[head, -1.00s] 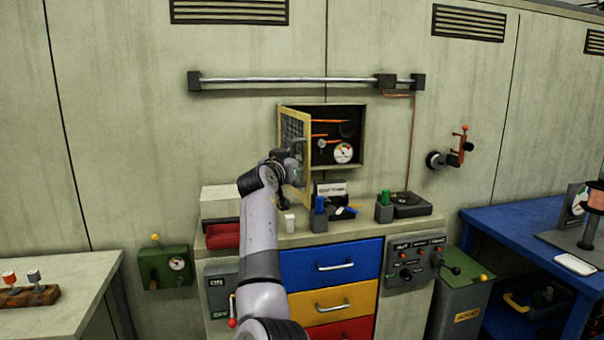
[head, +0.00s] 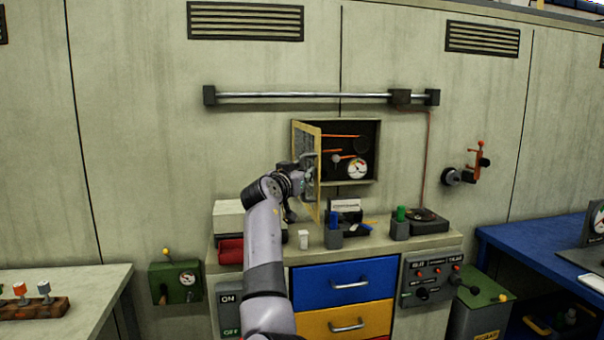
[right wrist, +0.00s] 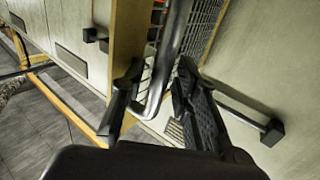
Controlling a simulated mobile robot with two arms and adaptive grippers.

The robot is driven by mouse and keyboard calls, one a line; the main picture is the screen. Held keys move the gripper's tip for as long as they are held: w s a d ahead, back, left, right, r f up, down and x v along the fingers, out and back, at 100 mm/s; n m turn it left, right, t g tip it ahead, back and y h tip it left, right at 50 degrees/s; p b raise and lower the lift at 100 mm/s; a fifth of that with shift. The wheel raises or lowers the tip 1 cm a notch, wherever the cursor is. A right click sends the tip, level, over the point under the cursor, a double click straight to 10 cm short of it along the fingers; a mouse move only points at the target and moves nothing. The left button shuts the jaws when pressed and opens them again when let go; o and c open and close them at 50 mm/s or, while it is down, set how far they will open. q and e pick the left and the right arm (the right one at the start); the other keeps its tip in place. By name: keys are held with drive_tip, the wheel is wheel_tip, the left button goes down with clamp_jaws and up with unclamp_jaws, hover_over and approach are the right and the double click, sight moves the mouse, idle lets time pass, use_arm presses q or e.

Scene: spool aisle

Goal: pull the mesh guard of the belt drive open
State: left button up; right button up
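The mesh guard (head: 309,184) is a yellow-framed mesh door hinged on the left side of a wall recess. It stands swung out from the wall, with the belt drive (head: 346,151) exposed behind it. My right gripper (head: 309,172) is at the guard's free edge. The guard's mesh (right wrist: 200,30) and yellow frame (right wrist: 126,45) show behind the handle. My left gripper is out of view.
A metal rail (head: 300,96) runs above. A blue table (head: 540,245) stands at right.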

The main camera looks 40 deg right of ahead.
drive_tip(key=shift+o, duration=0.2)
drive_tip(key=shift+s, duration=0.1)
drive_tip(key=shift+s+a+f, duration=0.1)
drive_tip(key=shift+a+f, duration=0.05)
drive_tip(key=shift+a, duration=0.1)
drive_tip(key=v, duration=1.1)
drive_tip(key=shift+s+a, duration=0.15)
drive_tip(key=shift+a, duration=0.1)
